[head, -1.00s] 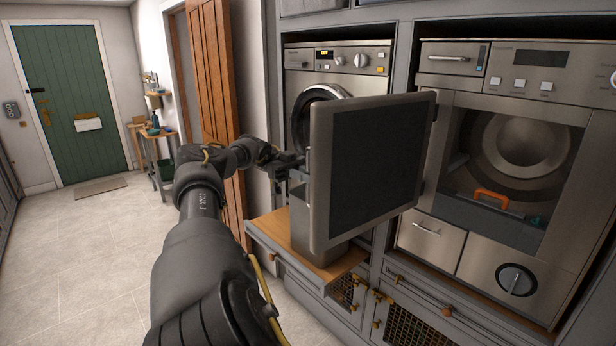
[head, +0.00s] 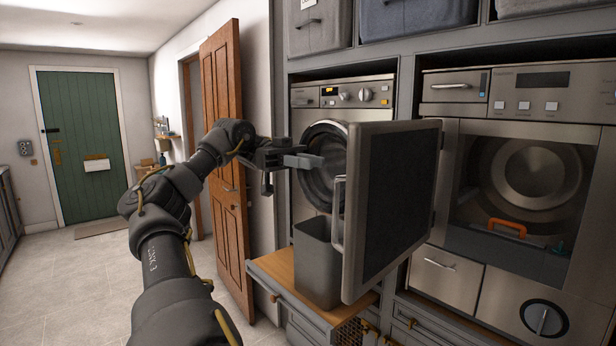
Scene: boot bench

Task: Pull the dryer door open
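The dryer door (head: 392,200) stands wide open, swung out toward me from its hinge side on the right. Its dark inner panel faces right. Its bar handle (head: 338,215) is on the left edge. The dryer (head: 455,262) behind it shows its drum and an orange-handled item (head: 512,227) in the opening. My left gripper (head: 292,172) is to the left of the door, near the upper end of the handle. Its fingers look apart, with nothing between them, and it appears clear of the handle. My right gripper is not in view.
A washing machine (head: 348,97) stands left of the dryer, partly behind the door. A grey bin (head: 318,262) sits on a pulled-out wooden shelf (head: 275,265) below. Fabric boxes (head: 405,16) fill the shelf above. The floor at left is clear.

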